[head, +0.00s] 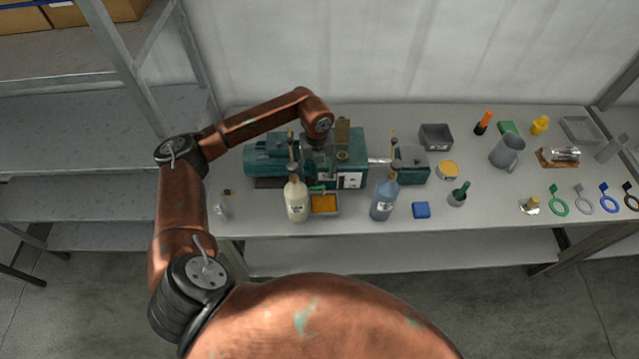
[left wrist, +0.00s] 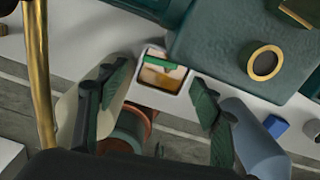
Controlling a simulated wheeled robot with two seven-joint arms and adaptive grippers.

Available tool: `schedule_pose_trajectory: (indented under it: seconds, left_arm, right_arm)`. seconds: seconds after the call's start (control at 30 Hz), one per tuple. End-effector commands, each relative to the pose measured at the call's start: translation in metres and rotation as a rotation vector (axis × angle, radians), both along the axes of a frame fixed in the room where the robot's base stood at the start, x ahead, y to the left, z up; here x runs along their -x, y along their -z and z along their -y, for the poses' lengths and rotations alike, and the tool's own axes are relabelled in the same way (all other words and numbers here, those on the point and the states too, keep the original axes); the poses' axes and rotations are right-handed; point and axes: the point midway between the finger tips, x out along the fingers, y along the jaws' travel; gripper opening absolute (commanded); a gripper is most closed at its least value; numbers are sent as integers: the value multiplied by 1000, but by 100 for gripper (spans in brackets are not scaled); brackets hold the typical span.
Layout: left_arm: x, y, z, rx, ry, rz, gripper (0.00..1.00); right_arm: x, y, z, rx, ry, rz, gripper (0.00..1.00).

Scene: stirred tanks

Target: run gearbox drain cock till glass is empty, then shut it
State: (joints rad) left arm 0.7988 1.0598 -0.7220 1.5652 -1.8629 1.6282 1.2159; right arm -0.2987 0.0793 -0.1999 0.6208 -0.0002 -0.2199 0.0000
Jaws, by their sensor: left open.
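The teal gearbox (head: 352,163) stands on the bench with its motor at its left. The drain cock's green handle (head: 318,188) shows low at its front; it also shows in the left wrist view (left wrist: 163,63). Below it is a small square tray (head: 338,211) with amber oil in it. A brass-ringed round fitting (left wrist: 265,62) is on the gearbox; I cannot tell whether it is the glass, or any level. My left gripper (left wrist: 160,88) is open and empty above the gearbox, its fingers either side of the cock and tray in the wrist view. My right gripper is out of view.
A cream bottle (head: 297,203) stands left of the tray and a blue-grey bottle (head: 383,202) stands to its right, both close. A blue block (head: 421,210), a grey bin (head: 436,137) and a grey jug (head: 506,152) are further right. The bench's front edge is near.

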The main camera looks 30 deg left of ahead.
Motion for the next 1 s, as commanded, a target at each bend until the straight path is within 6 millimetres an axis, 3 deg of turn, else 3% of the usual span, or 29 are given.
schedule_pose_trajectory:
  seconds: [0.2,0.4,0.73,1.0]
  left_arm:
    - [1,35,1,2,1,-4,59]
    - [0,55,1,1,2,-2,59]
    - [0,60,1,1,2,0,59]
    - [0,60,1,1,2,-1,42]
  right_arm:
    - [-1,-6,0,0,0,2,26]
    - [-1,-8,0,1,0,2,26]
    - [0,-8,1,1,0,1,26]
    - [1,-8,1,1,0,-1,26]
